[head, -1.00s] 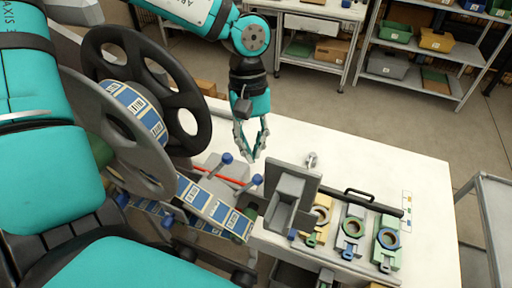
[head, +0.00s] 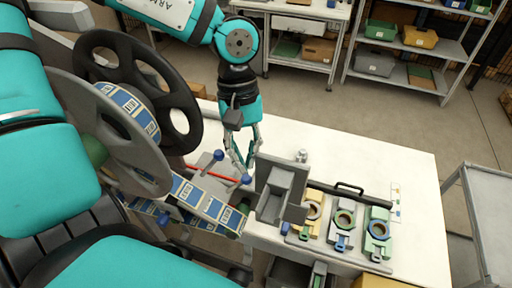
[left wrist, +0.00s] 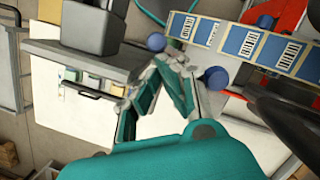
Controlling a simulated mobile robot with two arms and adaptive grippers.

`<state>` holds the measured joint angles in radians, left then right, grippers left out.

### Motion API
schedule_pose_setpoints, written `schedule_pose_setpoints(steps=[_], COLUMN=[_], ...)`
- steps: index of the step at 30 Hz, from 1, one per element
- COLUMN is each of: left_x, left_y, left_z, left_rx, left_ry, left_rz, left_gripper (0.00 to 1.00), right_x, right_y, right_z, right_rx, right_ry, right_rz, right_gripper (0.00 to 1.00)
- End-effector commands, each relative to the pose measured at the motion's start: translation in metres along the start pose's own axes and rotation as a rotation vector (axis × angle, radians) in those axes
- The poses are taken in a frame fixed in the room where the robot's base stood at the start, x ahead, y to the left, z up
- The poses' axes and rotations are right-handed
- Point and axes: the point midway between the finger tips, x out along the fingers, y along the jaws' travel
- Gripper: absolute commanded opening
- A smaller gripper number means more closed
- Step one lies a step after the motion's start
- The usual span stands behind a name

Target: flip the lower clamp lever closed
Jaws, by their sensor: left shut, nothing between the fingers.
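Two levers with blue ball knobs stand by the label strip. One knob (head: 218,155) is on the left, the other knob (head: 246,179) is nearer the grey block. I cannot tell for sure which is the lower clamp lever. My left gripper (head: 243,168) points down with its fingers shut and empty, its tips close to the right knob; contact is unclear. In the left wrist view the fingertips (left wrist: 173,62) lie between one blue knob (left wrist: 156,42) and another blue knob (left wrist: 216,77). My right gripper is not in view.
A reel (head: 110,130) carries the blue-and-yellow label strip (head: 205,200) beside the white table (head: 400,170). A grey block (head: 283,192) stands right of the levers. Fixtures with rings, such as the green one (head: 377,232), line the table's front. The table behind them is mostly clear.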

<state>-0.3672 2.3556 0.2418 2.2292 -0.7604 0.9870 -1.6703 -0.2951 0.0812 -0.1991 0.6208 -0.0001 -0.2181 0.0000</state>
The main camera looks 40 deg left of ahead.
Motion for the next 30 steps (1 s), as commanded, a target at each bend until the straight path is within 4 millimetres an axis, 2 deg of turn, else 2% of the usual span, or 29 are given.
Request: schedule_pose_setpoints(steps=[3, 6, 17, 24, 30], left_x=[-0.001, -0.001, 0.001, 0.002, 0.001], left_y=[-0.001, -0.001, 0.002, 0.005, 0.005], left_z=[0.0, 0.0, -0.006, -0.015, -0.015], left_rx=[-0.004, -0.004, -0.003, -0.004, -0.003], left_ry=[-0.001, -0.001, 0.0, 0.0, 0.0], left_rz=[0.001, 0.0, 0.002, 0.001, 0.0], left_gripper=[0.0, 0.0, 0.0, 0.0, 0.0], right_x=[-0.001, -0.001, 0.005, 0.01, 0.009], right_y=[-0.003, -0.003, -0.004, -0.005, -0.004], right_z=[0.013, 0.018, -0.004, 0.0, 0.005], right_rx=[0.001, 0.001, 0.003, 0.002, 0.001], right_ry=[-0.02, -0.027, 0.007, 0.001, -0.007], right_rz=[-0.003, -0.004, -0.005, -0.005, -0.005], right_gripper=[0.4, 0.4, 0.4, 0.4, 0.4])
